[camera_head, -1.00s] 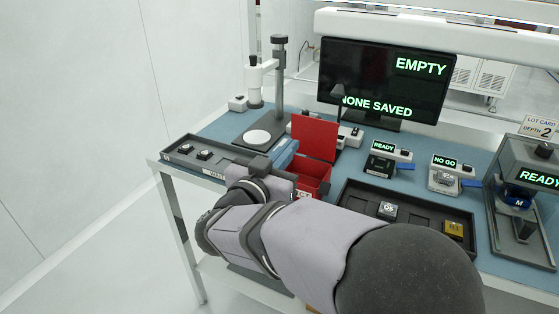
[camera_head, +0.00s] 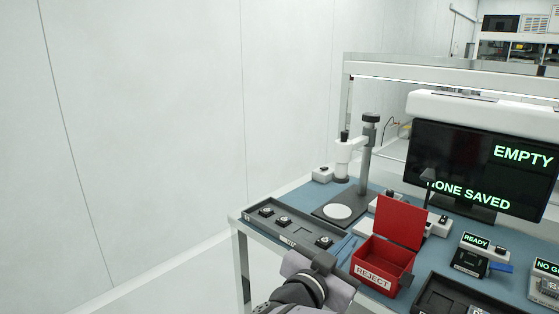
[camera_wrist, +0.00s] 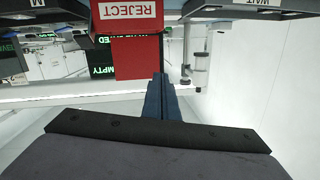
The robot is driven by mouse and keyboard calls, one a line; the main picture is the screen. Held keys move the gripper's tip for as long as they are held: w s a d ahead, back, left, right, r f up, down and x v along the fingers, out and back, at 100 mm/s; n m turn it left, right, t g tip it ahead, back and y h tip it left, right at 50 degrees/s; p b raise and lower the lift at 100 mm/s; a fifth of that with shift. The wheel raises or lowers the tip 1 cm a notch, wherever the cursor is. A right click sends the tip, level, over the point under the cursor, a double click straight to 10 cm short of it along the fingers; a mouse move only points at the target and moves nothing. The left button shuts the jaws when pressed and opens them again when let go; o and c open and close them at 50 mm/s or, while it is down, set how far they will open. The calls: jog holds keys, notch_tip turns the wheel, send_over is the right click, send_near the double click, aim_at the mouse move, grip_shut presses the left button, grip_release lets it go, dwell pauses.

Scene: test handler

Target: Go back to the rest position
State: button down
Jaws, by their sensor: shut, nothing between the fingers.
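My gripper (camera_head: 346,246) is low in the head view, over the table's front edge, between the left tray and the red reject bin. In the wrist view, which is upside down, its two blue fingers (camera_wrist: 160,92) lie together with nothing between them. The red REJECT bin (camera_head: 372,276) stands just right of the gripper with its lid up. It also shows in the wrist view (camera_wrist: 136,55). Most of my arm is below the frame.
A dark tray (camera_head: 285,232) with several small parts lies left of the gripper. Behind stands a microscope-like stand (camera_head: 366,160). A monitor (camera_head: 470,165) reads EMPTY and NONE SAVED. A READY station (camera_head: 470,262) is at right. The floor left of the table is clear.

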jog(key=w+a+f+n+y, duration=0.25)
jog(key=a+y, duration=0.25)
jog(key=a, duration=0.3)
jog(key=w+a+f+n+y, duration=0.1)
jog(key=a+f+n+y, duration=0.1)
jog(key=a+f+y, duration=0.4)
jog(key=s+a+f+n+g+y, duration=0.4)
jog(key=s+a+f+n+g, duration=0.15)
jog(key=s+a+f, duration=0.45)
jog(key=s+d+f+n+g+h, duration=0.1)
jog(key=s+d+f+g, duration=0.2)
jog(key=s, duration=0.2)
jog(key=s+d+f+n+g+h, duration=0.1)
jog(key=s+d+f+g, duration=0.25)
jog(key=s, duration=0.25)
jog(key=s+d+f+m+g+h, duration=0.1)
jog(key=s+d+f+m+h, duration=0.15)
jog(key=d, duration=1.45)
notch_tip(320, 180, up, 15)
jog(key=p, duration=1.4)
jog(key=shift+s+a+f, duration=0.15)
jog(key=shift+s+f, duration=0.05)
jog(key=shift+s, duration=0.25)
